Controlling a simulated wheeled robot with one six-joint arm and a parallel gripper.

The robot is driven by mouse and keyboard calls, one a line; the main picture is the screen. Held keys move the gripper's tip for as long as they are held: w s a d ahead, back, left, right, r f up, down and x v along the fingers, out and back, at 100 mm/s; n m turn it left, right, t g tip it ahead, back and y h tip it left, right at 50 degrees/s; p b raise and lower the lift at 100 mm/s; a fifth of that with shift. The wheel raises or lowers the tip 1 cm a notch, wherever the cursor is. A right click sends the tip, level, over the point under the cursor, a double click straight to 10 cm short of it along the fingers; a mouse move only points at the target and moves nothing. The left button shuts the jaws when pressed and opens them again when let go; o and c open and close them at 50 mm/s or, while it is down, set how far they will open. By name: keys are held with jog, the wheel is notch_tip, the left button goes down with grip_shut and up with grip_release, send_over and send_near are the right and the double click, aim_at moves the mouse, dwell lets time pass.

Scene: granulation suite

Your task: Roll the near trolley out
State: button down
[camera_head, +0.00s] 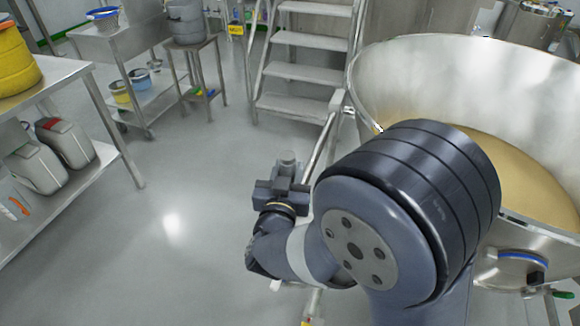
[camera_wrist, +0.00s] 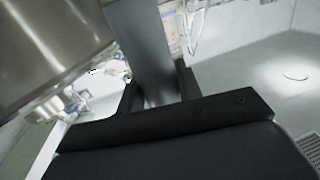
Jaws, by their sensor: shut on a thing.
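The near trolley carries a large round steel bowl (camera_head: 400,72) holding tan powder, at the right of the head view. A pale metal push rail (camera_head: 328,140) runs along the bowl's left side. My gripper (camera_head: 287,172) is left of the bowl, at this rail, and shut on the trolley's handle. My arm covers the lower left of the bowl and much of the rail, so the exact grip is hard to see. In the wrist view the steel bowl (camera_wrist: 45,45) fills the upper left, beside my gripper (camera_wrist: 155,95). The trolley's wheels are mostly hidden.
Steel steps (camera_head: 300,72) stand just behind the bowl's left side. A steel table (camera_head: 75,75) with containers is at the left, and a wheeled steel cart (camera_head: 118,45) stands farther back. The grey floor (camera_head: 190,185) between table and trolley is clear.

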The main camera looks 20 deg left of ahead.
jog(key=c, duration=1)
grip_release()
jog(key=shift+a, duration=0.15)
jog(key=s+d, duration=0.1)
jog(key=s, duration=0.9)
jog(key=shift+s+d, duration=0.15)
jog(key=shift+s, duration=0.25)
jog(key=w, duration=0.8)
jog(key=w+a, duration=0.1)
jog(key=w, duration=0.3)
jog(key=shift+w, duration=0.4)
